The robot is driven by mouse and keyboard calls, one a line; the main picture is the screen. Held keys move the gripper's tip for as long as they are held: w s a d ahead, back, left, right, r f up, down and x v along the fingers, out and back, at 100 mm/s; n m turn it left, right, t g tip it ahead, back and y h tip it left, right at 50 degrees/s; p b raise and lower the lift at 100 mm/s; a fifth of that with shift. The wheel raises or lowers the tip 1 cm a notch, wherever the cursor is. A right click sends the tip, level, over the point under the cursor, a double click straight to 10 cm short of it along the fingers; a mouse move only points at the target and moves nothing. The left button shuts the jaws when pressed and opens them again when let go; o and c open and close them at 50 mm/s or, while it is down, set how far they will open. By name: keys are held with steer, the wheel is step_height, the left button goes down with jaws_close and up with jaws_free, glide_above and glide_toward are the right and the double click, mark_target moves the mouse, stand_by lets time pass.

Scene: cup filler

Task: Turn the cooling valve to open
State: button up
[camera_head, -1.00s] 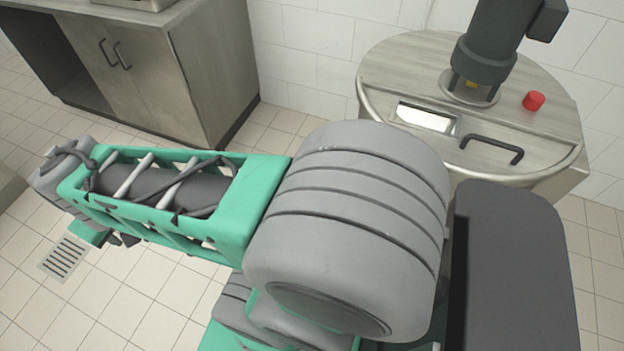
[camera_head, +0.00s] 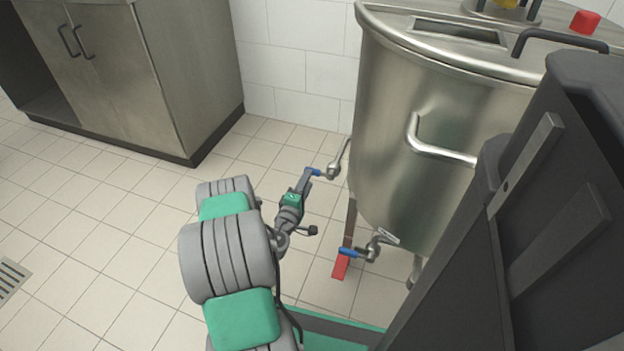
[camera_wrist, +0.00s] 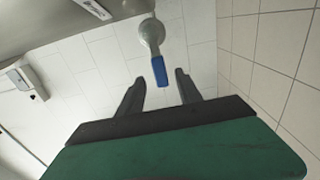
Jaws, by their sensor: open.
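The steel tank (camera_head: 430,130) has two valves with blue handles. The upper valve's blue handle (camera_head: 314,172) sits on a bent metal pipe (camera_head: 341,160) at the tank's left side. The lower valve's blue handle (camera_head: 348,252) is near the tank's bottom. No readable label shows which is the cooling valve. My gripper (camera_head: 304,182) is at the upper valve. In the wrist view my gripper (camera_wrist: 159,80) is open, with a blue handle (camera_wrist: 159,70) between its fingertips and a gap visible on both sides. The handle hangs from a round metal fitting (camera_wrist: 151,34).
A white label (camera_head: 388,236) is by the lower valve. A steel cabinet (camera_head: 140,80) stands at the back left. A bent handle (camera_head: 440,150) juts from the tank.

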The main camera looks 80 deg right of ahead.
mark_target(320, 173)
steer(key=d, duration=0.5)
steer(key=shift+s+d+b, duration=0.15)
steer(key=shift+s+b, duration=0.1)
steer(key=shift+b, duration=0.15)
jaws_close()
stand_by(0.9)
